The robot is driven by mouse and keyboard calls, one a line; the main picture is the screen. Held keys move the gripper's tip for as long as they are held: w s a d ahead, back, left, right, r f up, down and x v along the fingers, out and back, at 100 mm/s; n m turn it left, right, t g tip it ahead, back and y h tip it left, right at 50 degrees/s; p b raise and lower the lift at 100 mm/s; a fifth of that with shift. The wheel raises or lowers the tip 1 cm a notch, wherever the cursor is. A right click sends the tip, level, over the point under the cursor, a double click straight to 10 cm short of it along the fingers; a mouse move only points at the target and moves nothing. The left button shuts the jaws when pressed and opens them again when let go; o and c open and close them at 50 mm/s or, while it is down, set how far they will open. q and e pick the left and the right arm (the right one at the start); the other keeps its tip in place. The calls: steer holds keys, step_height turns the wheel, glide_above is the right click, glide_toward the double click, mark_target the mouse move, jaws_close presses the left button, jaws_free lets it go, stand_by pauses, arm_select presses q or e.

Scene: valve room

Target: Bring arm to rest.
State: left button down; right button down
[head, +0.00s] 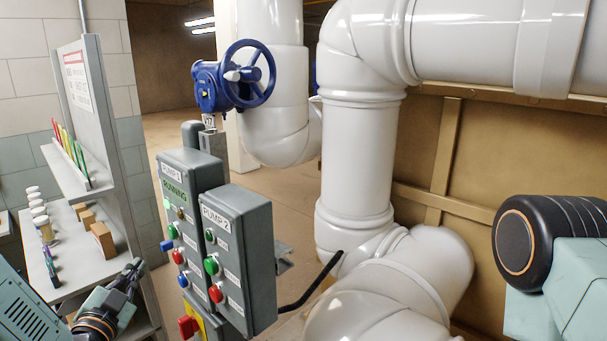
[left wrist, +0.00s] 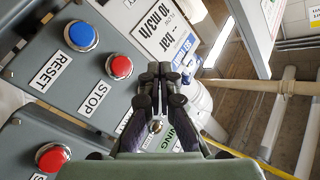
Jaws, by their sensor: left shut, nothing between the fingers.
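My left gripper (head: 132,273) comes in at the lower left of the head view, in front of the grey shelf unit and left of the pump boxes. Its dark fingers are closed together with nothing between them. In the left wrist view the fingertips (left wrist: 160,72) meet in front of a grey control box with a blue RESET button (left wrist: 81,36) and a red STOP button (left wrist: 119,67). I see no clear contact with the box. My right gripper is not in view.
The PUMP 1 box (head: 190,165) and PUMP 2 box (head: 240,250) stand right of the gripper. The shelf unit (head: 95,265) carries bottles and small blocks. A blue valve wheel (head: 250,73) and thick white pipes (head: 360,150) stand behind. Open floor (head: 165,130) shows at the back.

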arm_select(q)
steer(key=s+d+f+n+g+h+b, duration=0.1)
steer(key=s+d+f+n+g+b, duration=0.2)
steer(key=f, duration=0.5)
steer(key=s+d+f+n+g+b, duration=0.1)
steer(key=s+d+f+n+g, duration=0.15)
steer(key=s+f, duration=0.4)
steer(key=s+d+f+n+g+h+b, duration=0.1)
steer(key=s+d+f+g+b, duration=0.2)
steer(key=f, duration=0.6)
steer(key=s+d+f+g+b, duration=0.2)
steer(key=s+f+g+b, duration=0.3)
steer(key=s+f, duration=0.6)
steer(key=s+d+f+n+g+b, duration=0.1)
steer(key=s+d+f+g+b, duration=0.2)
steer(key=s+f+g+b, duration=0.2)
steer(key=s+f+b, duration=0.3)
steer(key=s+f, duration=0.3)
steer(key=s, duration=0.3)
steer(key=shift+s+f+y+b, duration=0.2)
steer(key=shift+s+y+b, duration=0.15)
steer(key=shift+y+b, duration=0.05)
steer(key=shift+d, duration=0.15)
